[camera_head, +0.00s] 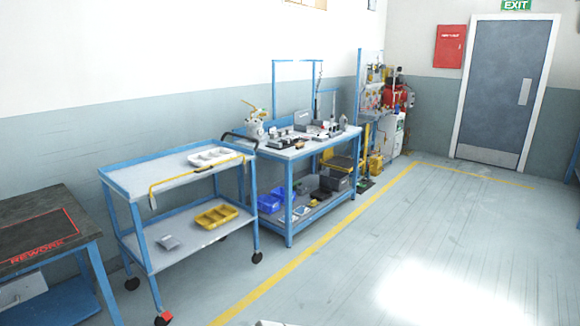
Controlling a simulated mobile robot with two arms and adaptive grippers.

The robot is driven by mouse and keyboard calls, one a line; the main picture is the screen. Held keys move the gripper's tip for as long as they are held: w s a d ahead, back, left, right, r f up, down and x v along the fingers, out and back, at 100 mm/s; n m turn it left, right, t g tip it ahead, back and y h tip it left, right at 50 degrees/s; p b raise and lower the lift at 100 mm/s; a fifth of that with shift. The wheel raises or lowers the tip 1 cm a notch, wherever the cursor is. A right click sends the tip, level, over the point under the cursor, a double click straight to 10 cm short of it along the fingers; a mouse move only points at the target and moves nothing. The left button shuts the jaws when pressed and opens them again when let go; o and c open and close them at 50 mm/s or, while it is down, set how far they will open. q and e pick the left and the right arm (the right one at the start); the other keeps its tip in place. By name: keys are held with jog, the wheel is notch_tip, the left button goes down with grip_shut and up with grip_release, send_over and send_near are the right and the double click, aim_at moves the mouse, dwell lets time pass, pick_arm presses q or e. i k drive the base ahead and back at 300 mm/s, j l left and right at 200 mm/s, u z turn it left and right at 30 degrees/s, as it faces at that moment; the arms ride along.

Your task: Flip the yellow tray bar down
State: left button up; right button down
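The yellow tray bar (196,173) is a thin rail along the front long side of the top shelf of a blue wheeled cart (138,184). It runs from the shelf's near left corner to its right end, and its left end bends downward. It appears to stand at or slightly above the shelf edge; its exact angle is hard to tell from here. A white compartment tray (212,157) lies on the top shelf behind the bar.
A yellow tray (215,216) and a small grey part (168,242) lie on the cart's lower shelf. A rework table (55,205) stands left, a loaded blue workbench (300,150) right. Floor (400,260) in front is clear, with a yellow line (300,256).

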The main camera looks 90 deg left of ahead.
aim_at(211, 166)
jog(key=u, duration=3.4)
jog(key=i+u, duration=0.1)
jog(key=i, duration=0.45)
jog(key=i+l+u, duration=0.1)
jog(key=i, duration=0.45)
jog(key=i+l+u, duration=0.1)
jog(key=i, duration=0.45)
jog(key=i+l, duration=0.25)
jog(key=i, duration=0.25)
jog(key=i+l+u, duration=0.15)
jog(key=i, duration=0.4)
